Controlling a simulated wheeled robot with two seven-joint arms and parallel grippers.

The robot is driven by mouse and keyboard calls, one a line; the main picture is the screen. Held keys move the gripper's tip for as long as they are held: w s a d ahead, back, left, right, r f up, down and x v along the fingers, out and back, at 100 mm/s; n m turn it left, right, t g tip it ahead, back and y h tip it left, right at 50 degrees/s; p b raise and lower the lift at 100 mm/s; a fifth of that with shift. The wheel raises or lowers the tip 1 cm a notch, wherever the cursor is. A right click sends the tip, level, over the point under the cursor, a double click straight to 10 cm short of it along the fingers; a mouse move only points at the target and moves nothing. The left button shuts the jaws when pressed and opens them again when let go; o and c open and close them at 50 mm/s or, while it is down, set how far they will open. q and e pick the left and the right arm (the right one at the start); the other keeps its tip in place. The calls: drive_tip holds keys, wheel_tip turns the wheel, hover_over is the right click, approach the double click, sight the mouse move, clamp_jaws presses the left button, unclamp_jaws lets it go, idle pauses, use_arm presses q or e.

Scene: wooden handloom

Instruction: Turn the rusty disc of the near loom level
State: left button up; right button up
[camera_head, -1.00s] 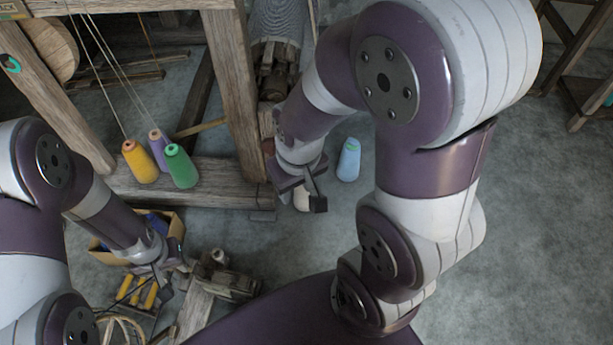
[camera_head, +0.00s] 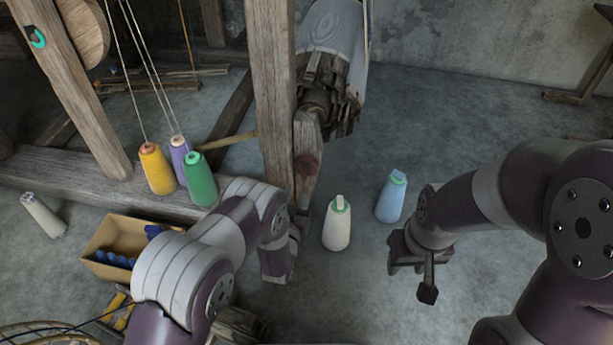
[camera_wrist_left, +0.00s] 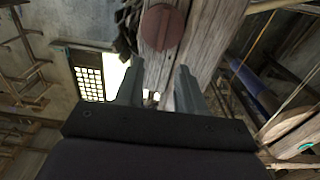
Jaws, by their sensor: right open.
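The rusty disc (camera_head: 307,168) is on the side of the loom's wooden post (camera_head: 272,95), small and partly edge-on in the head view. In the left wrist view the disc (camera_wrist_left: 162,27) is round, reddish-brown and flat against the grey wood, beyond the fingertips. Its exact tilt is hard to tell. My left gripper (camera_head: 299,222) is just below the disc and apart from it. In the left wrist view its two fingers (camera_wrist_left: 158,80) are spread with nothing between them. My right gripper (camera_head: 428,280) hangs to the right, over the floor, clear of the loom.
Yellow (camera_head: 156,169), purple (camera_head: 180,160) and green (camera_head: 200,180) cones stand on the loom's beam. A box (camera_head: 110,262) is at lower left. Floor at right is open.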

sight(304, 168)
use_arm(q)
drive_tip(key=w+b, duration=0.1)
drive_tip(key=w, duration=0.1)
drive_tip(key=w+d+b, duration=0.1)
drive_tip(key=w, duration=0.2)
drive_tip(key=w+b, duration=0.1)
drive_tip(key=w, duration=0.1)
drive_tip(key=shift+w+d+f, duration=0.15)
drive_tip(key=shift+d+f, duration=0.05)
drive_tip(key=shift+f, duration=0.1)
drive_tip(key=shift+w+d+r+b, duration=0.1)
drive_tip(key=shift+w+r+b, duration=0.1)
drive_tip(key=shift+w+b, duration=0.2)
clamp_jaws()
